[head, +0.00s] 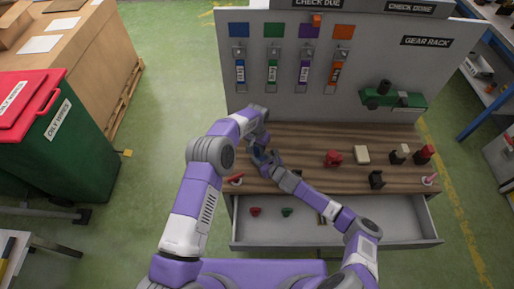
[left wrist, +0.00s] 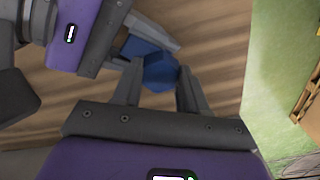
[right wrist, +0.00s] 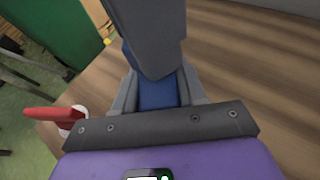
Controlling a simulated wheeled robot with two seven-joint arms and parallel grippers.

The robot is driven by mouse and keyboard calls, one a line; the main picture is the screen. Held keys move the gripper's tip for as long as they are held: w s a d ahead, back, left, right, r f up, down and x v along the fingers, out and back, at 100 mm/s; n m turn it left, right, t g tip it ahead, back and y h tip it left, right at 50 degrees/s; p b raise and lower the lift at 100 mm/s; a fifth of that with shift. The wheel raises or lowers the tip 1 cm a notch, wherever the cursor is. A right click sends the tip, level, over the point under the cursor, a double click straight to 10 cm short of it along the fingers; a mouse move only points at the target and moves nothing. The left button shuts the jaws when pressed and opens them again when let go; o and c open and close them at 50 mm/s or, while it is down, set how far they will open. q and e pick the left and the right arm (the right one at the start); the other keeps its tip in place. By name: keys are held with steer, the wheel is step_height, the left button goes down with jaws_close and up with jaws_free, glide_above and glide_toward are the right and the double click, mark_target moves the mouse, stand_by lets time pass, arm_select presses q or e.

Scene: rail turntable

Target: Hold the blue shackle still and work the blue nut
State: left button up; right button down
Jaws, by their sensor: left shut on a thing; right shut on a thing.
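The blue shackle and the blue nut are together over the left part of the wooden bench top, mostly hidden by my grippers. In the left wrist view my left gripper (left wrist: 160,88) points down and is shut on a faceted blue piece, which looks like the blue nut (left wrist: 161,73). My right gripper (right wrist: 158,98) comes in from the side and is shut on a blue block, which looks like the blue shackle (right wrist: 157,92). The shackle also shows in the left wrist view (left wrist: 138,47). The two grippers are very close together; I cannot tell whether they touch.
A red-handled item (head: 236,179) lies at the bench's left front. A red part (head: 333,158), a cream block (head: 362,154) and a black block (head: 376,179) stand to the right. The drawer (head: 300,233) below is open with small red and green parts. A panel (head: 340,90) stands behind.

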arm_select(q)
steer(key=o, duration=0.3)
steer(key=c, duration=0.4)
steer(key=n, duration=0.6)
steer(key=n, duration=0.6)
steer(key=shift+d, duration=0.15)
steer(key=n, duration=0.6)
